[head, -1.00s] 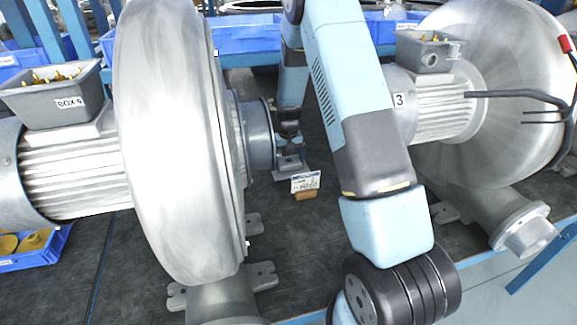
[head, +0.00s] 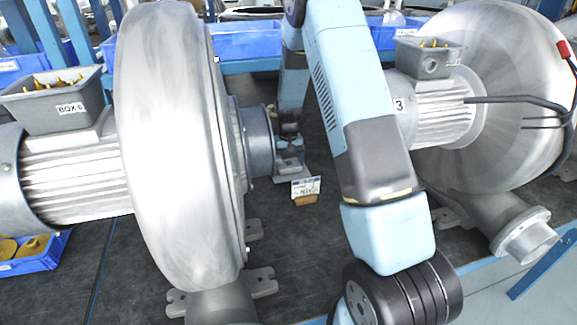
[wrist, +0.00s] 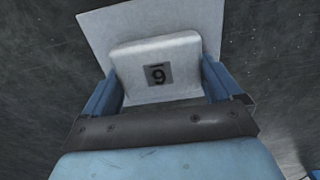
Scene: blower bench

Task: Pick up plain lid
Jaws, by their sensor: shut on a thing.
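In the wrist view, my gripper (wrist: 163,84) has its blue fingers on both sides of a pale grey lid-like piece (wrist: 185,52) and is shut on it. The piece has a dark square label with a barred 9, or a 6 seen upside down. A flat pale plate (wrist: 97,27) shows behind it; I cannot tell whether they are joined. In the head view, my gripper (head: 288,135) points down between the two blowers, with a small grey piece (head: 290,163) at its tip. The fingers are too small there to make out.
A big blower (head: 170,150) with an open terminal box (head: 55,103) stands left; another blower (head: 500,100) with an open box (head: 430,58) stands right. A tag card (head: 306,187) stands on the dark mat (head: 330,235). Blue bins (head: 245,40) line the back.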

